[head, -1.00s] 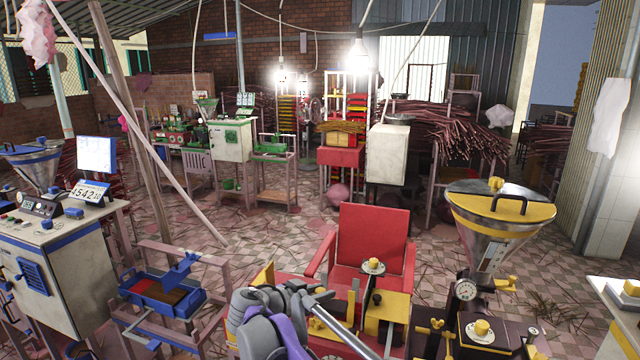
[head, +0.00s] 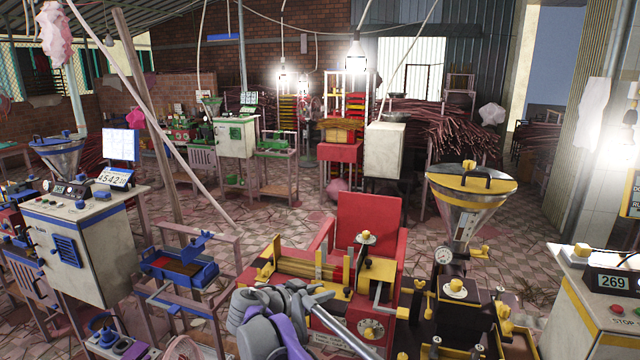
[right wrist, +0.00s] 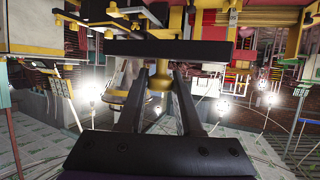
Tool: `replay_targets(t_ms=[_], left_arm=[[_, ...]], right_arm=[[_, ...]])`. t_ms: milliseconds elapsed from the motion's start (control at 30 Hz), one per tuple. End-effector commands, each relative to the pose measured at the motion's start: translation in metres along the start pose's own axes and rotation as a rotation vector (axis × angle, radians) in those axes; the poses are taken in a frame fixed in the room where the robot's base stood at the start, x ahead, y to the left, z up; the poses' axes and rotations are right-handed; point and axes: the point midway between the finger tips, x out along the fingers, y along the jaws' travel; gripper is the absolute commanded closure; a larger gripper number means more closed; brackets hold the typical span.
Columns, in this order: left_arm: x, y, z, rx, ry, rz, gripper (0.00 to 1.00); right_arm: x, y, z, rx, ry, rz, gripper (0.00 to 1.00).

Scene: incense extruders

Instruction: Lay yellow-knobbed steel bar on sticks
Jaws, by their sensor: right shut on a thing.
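My right gripper (head: 298,290) is in the lower middle of the head view, closed on the bar's yellow knob. The steel bar (head: 345,330) slants from the gripper toward the bottom right, held in the air. In the right wrist view, the two fingers pinch the yellow knob (right wrist: 160,80), and the bar (right wrist: 170,48) runs across beyond it, dark against the light. Reddish-brown strips that look like sticks (head: 308,268) lie in the yellow-edged red machine just behind the gripper; the gripper partly covers this area. My left gripper is not in view.
The red machine (head: 360,215) has yellow knobs and a dial. A steel hopper with a yellow rim (head: 465,205) stands right of it. A white cabinet (head: 600,310) is at the far right, a blue-trimmed one (head: 85,255) at left.

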Motion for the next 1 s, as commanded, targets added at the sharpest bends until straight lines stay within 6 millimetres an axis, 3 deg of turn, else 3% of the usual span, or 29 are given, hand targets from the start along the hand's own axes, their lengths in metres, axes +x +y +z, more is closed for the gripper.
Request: replay_targets(t_ms=[67, 367, 600, 800, 1000], left_arm=[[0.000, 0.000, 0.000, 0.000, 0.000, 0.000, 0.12], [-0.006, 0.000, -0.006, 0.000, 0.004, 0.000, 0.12], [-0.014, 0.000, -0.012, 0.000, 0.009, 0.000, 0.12], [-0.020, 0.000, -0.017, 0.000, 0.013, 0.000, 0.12], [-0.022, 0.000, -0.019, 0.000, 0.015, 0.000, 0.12]], right_arm=[[0.002, 0.002, -0.001, -0.001, 0.002, -0.001, 1.00], [0.045, 0.041, 0.022, -0.038, 0.002, -0.094, 1.00], [0.077, 0.111, 0.052, -0.093, 0.004, -0.223, 1.00], [0.080, 0.170, 0.073, -0.133, 0.003, -0.322, 1.00], [0.073, 0.200, 0.084, -0.155, 0.001, -0.374, 1.00]])
